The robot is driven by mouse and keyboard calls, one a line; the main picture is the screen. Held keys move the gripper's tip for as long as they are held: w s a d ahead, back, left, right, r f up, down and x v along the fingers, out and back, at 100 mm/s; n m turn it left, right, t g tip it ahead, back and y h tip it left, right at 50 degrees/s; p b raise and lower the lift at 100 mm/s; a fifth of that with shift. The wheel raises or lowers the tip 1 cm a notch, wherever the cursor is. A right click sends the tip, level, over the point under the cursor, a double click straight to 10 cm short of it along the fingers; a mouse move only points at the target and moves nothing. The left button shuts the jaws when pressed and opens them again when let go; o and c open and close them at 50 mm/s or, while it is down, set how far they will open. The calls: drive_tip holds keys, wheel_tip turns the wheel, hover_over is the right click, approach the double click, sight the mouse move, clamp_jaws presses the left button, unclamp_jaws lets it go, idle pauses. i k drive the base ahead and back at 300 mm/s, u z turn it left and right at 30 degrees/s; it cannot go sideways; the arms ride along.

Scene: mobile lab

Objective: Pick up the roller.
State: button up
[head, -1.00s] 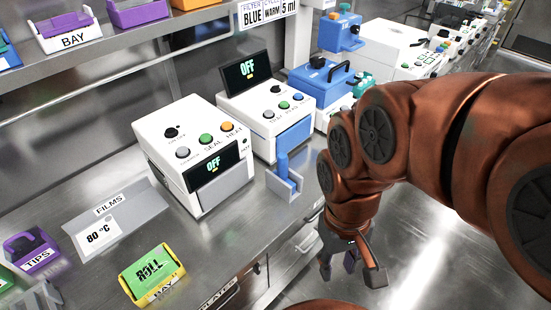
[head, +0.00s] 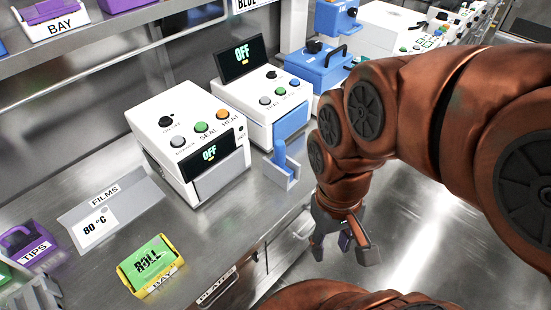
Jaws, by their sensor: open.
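An upright blue piece (head: 279,153) stands in a small grey holder (head: 289,177) in front of the white machines. No label reading "roller" shows, so I cannot tell for sure which of these is the roller. My gripper (head: 341,252) is open and empty, pointing down beyond the bench's front edge. It is to the right of the green block and below the blue piece in the picture, apart from both.
A white "SEAL HEAT" machine (head: 165,150) and a second white machine (head: 262,105) stand at the back, both displays reading "OFF". A grey "FILMS" tray (head: 130,215) and a purple "TIPS" box (head: 25,243) lie left. A shelf (head: 95,45) overhangs the bench.

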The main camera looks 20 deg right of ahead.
sight(280, 160)
drive_tip(key=u, duration=0.65)
drive_tip(key=k, duration=0.95)
drive_tip(key=u, duration=0.9)
drive_tip(key=k, duration=0.35)
drive_tip(key=u, duration=0.05)
